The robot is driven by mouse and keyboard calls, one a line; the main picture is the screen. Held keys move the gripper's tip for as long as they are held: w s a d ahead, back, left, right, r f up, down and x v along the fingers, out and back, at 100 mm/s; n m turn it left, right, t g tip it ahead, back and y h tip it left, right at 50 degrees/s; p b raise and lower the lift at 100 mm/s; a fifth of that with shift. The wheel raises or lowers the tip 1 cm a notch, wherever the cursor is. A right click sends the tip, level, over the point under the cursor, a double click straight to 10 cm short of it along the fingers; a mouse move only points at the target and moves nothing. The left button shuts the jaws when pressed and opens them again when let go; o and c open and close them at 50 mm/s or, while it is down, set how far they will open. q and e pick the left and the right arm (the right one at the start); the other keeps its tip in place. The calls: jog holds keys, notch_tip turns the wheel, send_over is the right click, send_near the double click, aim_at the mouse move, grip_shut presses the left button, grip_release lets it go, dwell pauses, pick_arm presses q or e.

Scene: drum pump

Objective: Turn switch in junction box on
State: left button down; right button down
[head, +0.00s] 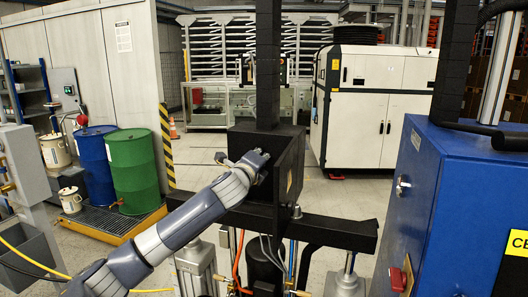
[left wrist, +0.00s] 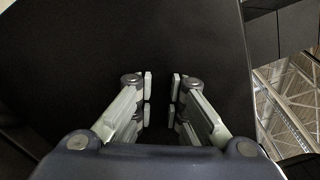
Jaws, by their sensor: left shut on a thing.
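A black box (head: 236,141) with an angled side panel stands on a black post in the middle of the head view. I take it to be the junction box, but cannot be sure. My left gripper (left wrist: 160,88) is at this box, its fingers pointing at a black face in the left wrist view. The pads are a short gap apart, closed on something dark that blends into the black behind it. I cannot make out the switch or its position. In the head view the left hand (head: 255,165) covers part of the box. My right gripper is out of view.
A blue cabinet (head: 450,220) with a silver handle (head: 402,187) and a red part (head: 399,279) stands close on the right. A black beam (head: 335,231) crosses below the box. Blue (head: 96,165) and green drums (head: 133,170) stand left. Open floor lies behind.

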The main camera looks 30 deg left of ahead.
pick_arm(q)
jog(key=shift+f+m+p, duration=0.1)
jog(key=shift+m+p, duration=1.1)
jog(key=m+p, duration=0.4)
dwell(0.3)
dwell(0.3)
